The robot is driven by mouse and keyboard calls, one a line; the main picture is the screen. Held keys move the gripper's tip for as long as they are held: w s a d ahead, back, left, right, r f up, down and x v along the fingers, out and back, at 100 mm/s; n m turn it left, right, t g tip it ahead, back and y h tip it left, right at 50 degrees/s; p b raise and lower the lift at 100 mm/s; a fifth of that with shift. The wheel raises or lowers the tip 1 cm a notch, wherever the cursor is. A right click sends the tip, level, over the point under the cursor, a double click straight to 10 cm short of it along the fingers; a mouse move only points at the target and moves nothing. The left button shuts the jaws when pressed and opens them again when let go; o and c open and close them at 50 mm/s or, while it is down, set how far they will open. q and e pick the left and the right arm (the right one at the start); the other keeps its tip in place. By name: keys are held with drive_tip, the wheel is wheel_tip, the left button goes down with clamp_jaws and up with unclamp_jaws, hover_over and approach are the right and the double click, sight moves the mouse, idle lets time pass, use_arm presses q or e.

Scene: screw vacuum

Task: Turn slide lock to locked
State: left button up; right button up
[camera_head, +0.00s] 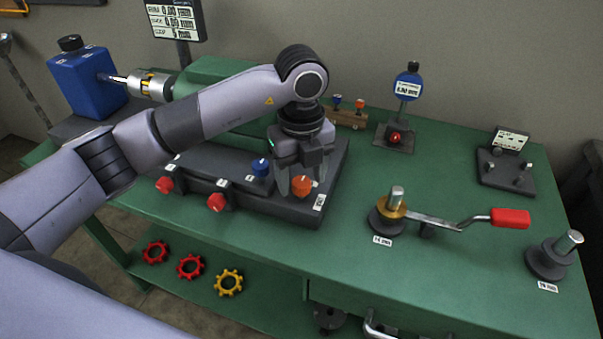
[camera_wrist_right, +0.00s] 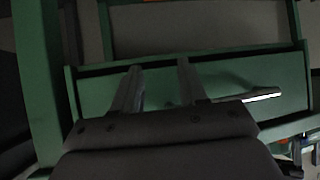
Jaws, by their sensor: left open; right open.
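A long dark slide base (camera_head: 235,200) lies on the green workbench (camera_head: 390,270). It carries an orange knob (camera_head: 302,186) and a blue knob (camera_head: 261,168) on top, and red knobs (camera_head: 215,202) along its front side. I cannot tell from the small labels which knob is the slide lock. My left gripper (camera_head: 293,182) points down over the right end of the base, open, with its fingers close around or beside the orange knob; contact is unclear. My right gripper (camera_wrist_right: 158,68) is open and empty in the right wrist view, and out of the head view.
A crank with a red handle (camera_head: 510,218) stands to the right of the base, with a post on a round foot (camera_head: 553,255) beyond it. A dial gauge (camera_head: 407,87) stands behind. Several gear-shaped rings (camera_head: 190,266) lie on the lower shelf.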

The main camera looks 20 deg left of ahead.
use_arm(q)
drive_tip(key=shift+f, duration=0.2)
drive_tip(key=c, duration=1.1)
drive_tip(key=shift+o, duration=0.2)
